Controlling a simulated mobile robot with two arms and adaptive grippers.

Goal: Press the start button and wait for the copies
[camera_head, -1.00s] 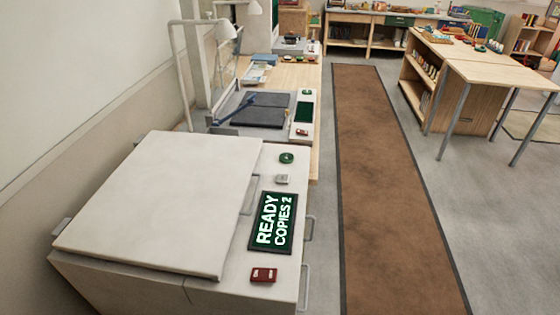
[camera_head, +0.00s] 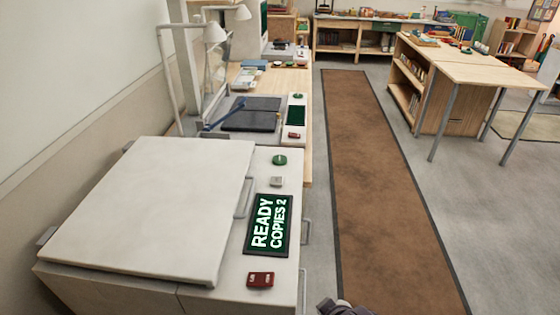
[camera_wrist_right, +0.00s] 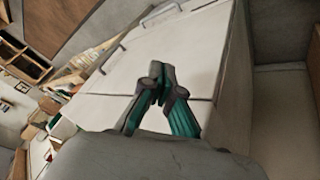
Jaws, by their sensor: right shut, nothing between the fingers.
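A white copier (camera_head: 150,205) with its lid down stands at the left of the head view. Its right-hand panel carries a round green button (camera_head: 279,160), a small grey button (camera_head: 276,182), a dark display (camera_head: 268,224) reading "READY COPIES 2" and a red block with small markings (camera_head: 261,280). My right gripper (camera_wrist_right: 158,70) is shut and empty in the wrist view, in front of white panels with handles. A dark part of my right arm shows at the bottom edge of the head view, right of the copier and apart from its buttons. My left gripper is out of view.
Handles (camera_head: 303,290) stick out of the copier's right side. Behind it is a wooden counter (camera_head: 312,130) with a dark-topped device (camera_head: 250,115) and lamps. A brown runner (camera_head: 380,190) lies clear on the floor. A wooden shelf-table (camera_head: 450,75) stands at the right.

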